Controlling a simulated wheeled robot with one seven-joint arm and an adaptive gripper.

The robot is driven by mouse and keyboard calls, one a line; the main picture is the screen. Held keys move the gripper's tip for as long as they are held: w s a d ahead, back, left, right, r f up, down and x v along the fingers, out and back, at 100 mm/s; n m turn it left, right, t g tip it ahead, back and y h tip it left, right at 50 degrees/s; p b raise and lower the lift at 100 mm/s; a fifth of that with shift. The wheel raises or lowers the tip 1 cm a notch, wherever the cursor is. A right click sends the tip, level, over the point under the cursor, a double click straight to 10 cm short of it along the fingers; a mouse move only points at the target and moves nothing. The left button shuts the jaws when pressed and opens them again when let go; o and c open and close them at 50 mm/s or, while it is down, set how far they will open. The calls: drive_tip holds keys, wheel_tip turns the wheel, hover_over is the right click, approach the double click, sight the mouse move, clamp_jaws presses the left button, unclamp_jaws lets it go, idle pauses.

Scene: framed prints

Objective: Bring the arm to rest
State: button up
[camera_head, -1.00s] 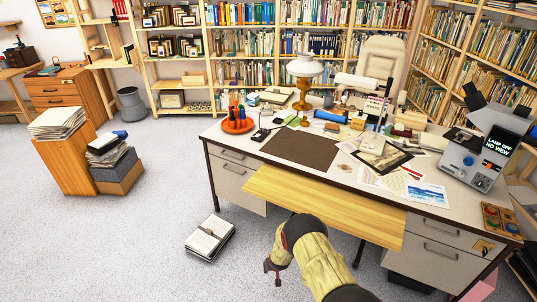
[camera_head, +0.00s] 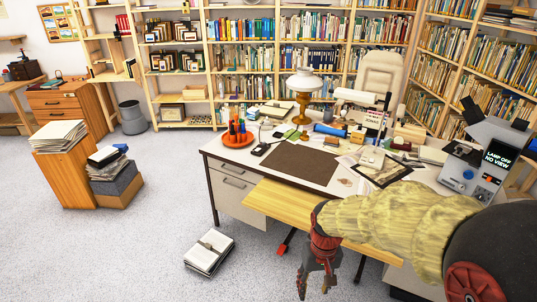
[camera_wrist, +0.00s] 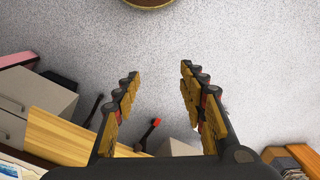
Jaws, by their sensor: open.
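My gripper (camera_head: 316,284) hangs pointing down in front of the desk, low in the head view. The arm behind it wears a yellowish cover and reaches in from the right. In the wrist view my gripper (camera_wrist: 158,95) has its two fingers wide apart, with only grey floor between the tips. It holds nothing. The arm covers the right front of the desk (camera_head: 232,170) and part of its pulled-out wooden board (camera_head: 275,205) in the head view. The board also shows in the wrist view (camera_wrist: 62,138).
A stack of papers (camera_head: 209,252) lies on the floor left of my gripper. Wooden boxes with piles (camera_head: 68,180) stand farther left. The device with a screen (camera_head: 480,165) is on the desk's right, close to my arm. Floor at left is open.

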drive_tip(key=s+d+r+t, duration=0.3)
drive_tip(key=s+r, duration=0.3)
drive_tip(key=r, duration=0.4)
drive_tip(key=s+d+r+m+t, duration=0.1)
drive_tip(key=s+d+r+t, duration=0.2)
drive_tip(key=s+r, duration=0.4)
wheel_tip(320, 180, up, 3)
drive_tip(key=shift+s+d+r, duration=0.1)
drive_tip(key=shift+s+d, duration=0.05)
drive_tip(key=shift+s, duration=0.15)
